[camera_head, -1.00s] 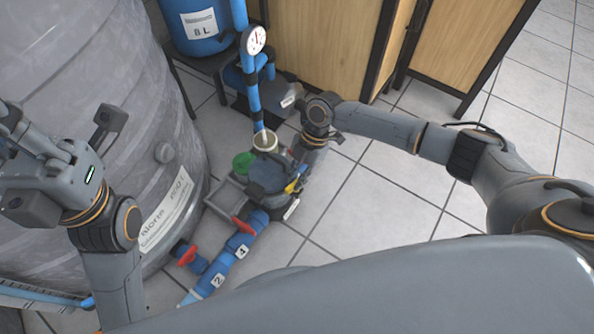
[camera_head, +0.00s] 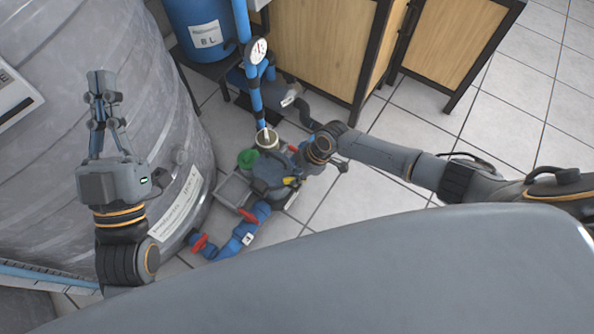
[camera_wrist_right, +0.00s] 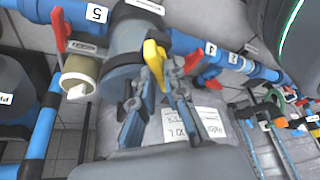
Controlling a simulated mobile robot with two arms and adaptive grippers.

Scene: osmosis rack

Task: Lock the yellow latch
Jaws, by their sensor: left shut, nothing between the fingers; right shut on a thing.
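The yellow latch (camera_wrist_right: 155,60) stands up from a dark grey round housing (camera_wrist_right: 124,45) on a blue pipe in the right wrist view. My right gripper (camera_wrist_right: 158,80) has its fingers closed around the latch's lower part. In the head view, the latch shows as a small yellow patch (camera_head: 291,181) beside the grey housing; my right wrist hides much of that area, and the fingertips there are hard to make out. My left gripper (camera_head: 102,84) is shut and empty, pointing up in front of the big grey tank.
Red valve handles (camera_wrist_right: 61,30) sit on blue pipes near the latch. The large grey tank (camera_head: 165,110) fills the left. A pressure gauge (camera_head: 258,50), blue barrel (camera_head: 203,28) and wooden cabinet (camera_head: 320,50) stand behind. Tiled floor at right is clear.

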